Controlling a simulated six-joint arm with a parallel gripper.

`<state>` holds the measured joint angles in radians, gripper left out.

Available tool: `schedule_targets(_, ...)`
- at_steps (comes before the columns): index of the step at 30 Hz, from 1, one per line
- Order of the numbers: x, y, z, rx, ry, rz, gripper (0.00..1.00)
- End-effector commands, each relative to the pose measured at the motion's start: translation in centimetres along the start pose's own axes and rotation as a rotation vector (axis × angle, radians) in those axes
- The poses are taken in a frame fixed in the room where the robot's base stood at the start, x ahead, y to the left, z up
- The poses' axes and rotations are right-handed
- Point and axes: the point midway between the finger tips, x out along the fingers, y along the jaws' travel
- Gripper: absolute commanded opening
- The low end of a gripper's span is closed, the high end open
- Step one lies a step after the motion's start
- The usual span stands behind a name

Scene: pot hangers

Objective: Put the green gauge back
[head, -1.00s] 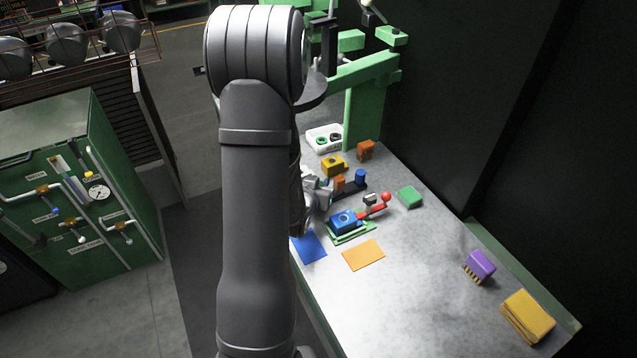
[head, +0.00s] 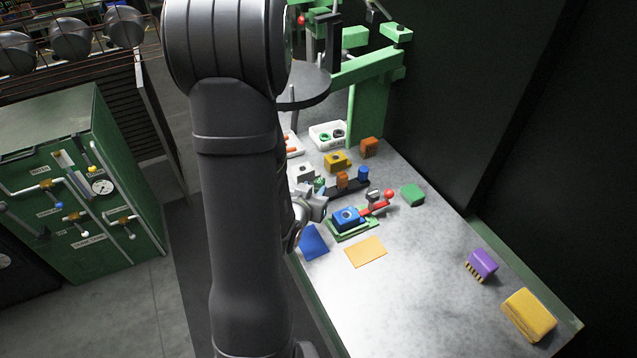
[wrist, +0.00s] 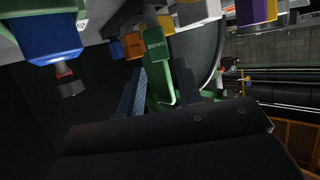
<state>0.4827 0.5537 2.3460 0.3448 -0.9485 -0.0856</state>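The green gauge (wrist: 158,58) has a green labelled handle and a grey stem. In the wrist view its handle sits between my two fingertips, and the stem is exposed. In the head view the green gauge (head: 319,184) shows just beyond my gripper (head: 314,203), by the left end of the dark rack (head: 352,187). My gripper (wrist: 160,72) looks shut on the handle. An orange gauge (head: 342,180) and a blue gauge (head: 362,174) stand in the rack. The orange gauge (wrist: 132,46) shows left of the green one in the wrist view. The stem's lower end is unclear.
A blue block (head: 345,217) with a red-knobbed lever (head: 388,195) stands in front of the rack. The table's right middle is clear.

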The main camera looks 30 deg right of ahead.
Motion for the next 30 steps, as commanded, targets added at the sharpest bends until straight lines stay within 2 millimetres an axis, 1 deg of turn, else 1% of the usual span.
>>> schedule_targets(1,-1.0,0.0,-0.1,0.000,0.001,-0.002,0.32)
schedule_targets(3,-2.0,0.0,-0.1,0.000,0.001,-0.001,0.32)
schedule_targets(6,-3.1,0.0,0.0,0.000,0.000,-0.001,0.32)
schedule_targets(12,-4.2,0.0,0.0,-0.001,-0.001,0.000,0.32)
schedule_targets(23,-4.2,0.0,0.0,0.000,-0.001,0.001,0.32)
schedule_targets(26,-3.8,0.1,0.1,0.000,-0.001,0.002,0.32)
schedule_targets(30,-2.3,0.1,0.1,0.000,-0.002,0.002,0.32)
